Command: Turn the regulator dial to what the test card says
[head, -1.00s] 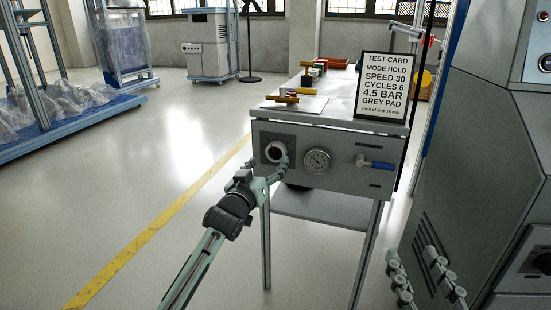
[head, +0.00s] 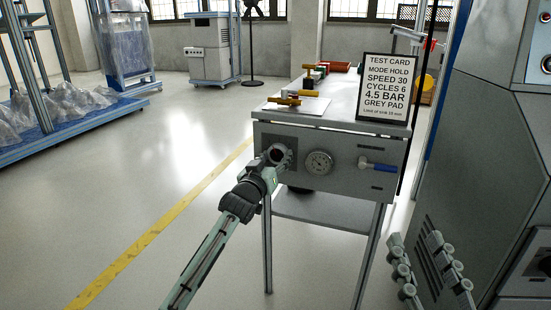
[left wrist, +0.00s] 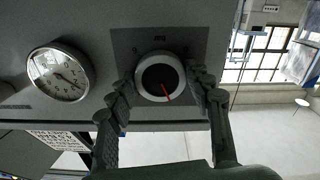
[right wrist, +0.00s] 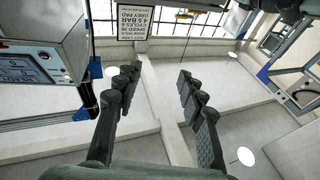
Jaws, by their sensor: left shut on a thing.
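The regulator dial (head: 277,153) is a round knob on a dark plate on the bench's front panel. In the left wrist view the dial (left wrist: 151,75) has a pale rim, a dark face and a red pointer aimed down and slightly right in the picture. My left gripper (left wrist: 163,84) is shut on the dial, a finger on each side. The test card (head: 387,88) stands on the bench and reads mode hold, speed 30, cycles 6, 4.5 bar, grey pad. My right gripper (right wrist: 158,80) is open and empty.
A round pressure gauge (head: 319,162) is beside the dial; its needle also shows in the left wrist view (left wrist: 58,75). A blue-handled valve (head: 377,166) is further right. A large grey machine (head: 480,150) stands at the right.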

